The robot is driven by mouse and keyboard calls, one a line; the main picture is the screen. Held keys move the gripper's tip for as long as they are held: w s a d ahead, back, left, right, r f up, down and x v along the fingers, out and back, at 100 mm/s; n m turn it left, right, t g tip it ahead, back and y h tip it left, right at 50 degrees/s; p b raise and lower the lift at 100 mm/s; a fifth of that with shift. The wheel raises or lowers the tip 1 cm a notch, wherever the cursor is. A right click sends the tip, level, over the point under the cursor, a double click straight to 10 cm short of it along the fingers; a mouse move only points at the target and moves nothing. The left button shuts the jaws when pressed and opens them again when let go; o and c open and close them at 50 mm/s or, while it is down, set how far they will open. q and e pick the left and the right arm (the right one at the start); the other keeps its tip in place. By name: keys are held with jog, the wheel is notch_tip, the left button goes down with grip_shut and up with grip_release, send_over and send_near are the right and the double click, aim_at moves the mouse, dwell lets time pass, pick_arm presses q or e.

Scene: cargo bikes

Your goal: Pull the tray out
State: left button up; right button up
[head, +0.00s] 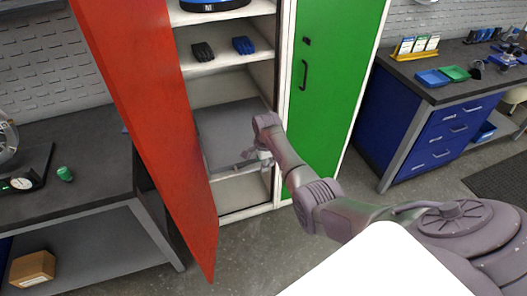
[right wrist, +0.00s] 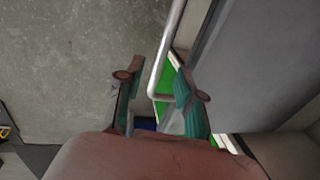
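The grey tray (head: 225,128) is a flat drawer low in the cabinet behind the open red door. A thin metal handle (head: 226,168) runs along its front edge. My right gripper (head: 254,156) is at the handle's right end. In the right wrist view, the handle (right wrist: 170,45) passes between the two fingers of my right gripper (right wrist: 157,84). The fingers stand apart, with gaps beside the bar. The tray surface (right wrist: 255,50) fills the right of that view. My left gripper is not in view.
The red door (head: 155,110) stands open left of the tray; the green door (head: 328,80) is shut on the right. A workbench (head: 70,180) is at left, blue drawers (head: 440,140) at right. The floor in front is clear.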

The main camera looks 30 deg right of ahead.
notch_tip(320, 180, up, 10)
jog(key=s, duration=0.2)
jog(key=shift+a, duration=0.25)
jog(key=s+a+f+n+b, duration=0.15)
jog(key=s+f+n, duration=0.35)
jog(key=f, duration=0.6)
jog(key=s+a+f+n, duration=0.25)
jog(key=s+f, duration=0.45)
jog(key=f, duration=0.4)
jog(key=s+a+f+n+b, duration=0.15)
jog(key=s+f+n, duration=0.35)
jog(key=f, duration=0.6)
jog(key=s+a+f+n, duration=0.2)
jog(key=s+f, duration=0.3)
jog(key=s, duration=0.6)
jog(key=s+a+f+n+b, duration=0.1)
jog(key=s+a+f+n, duration=0.2)
jog(key=s, duration=0.9)
jog(key=s+a+f+n+g, duration=0.1)
jog(key=s+a+f+n, duration=0.1)
jog(key=s+f+n, duration=0.4)
jog(key=s+f, duration=0.1)
jog(key=s, duration=0.4)
jog(key=shift+s+a+f+y+b, duration=0.3)
jog(key=shift+s+a+f, duration=0.05)
jog(key=shift+s+a, duration=0.05)
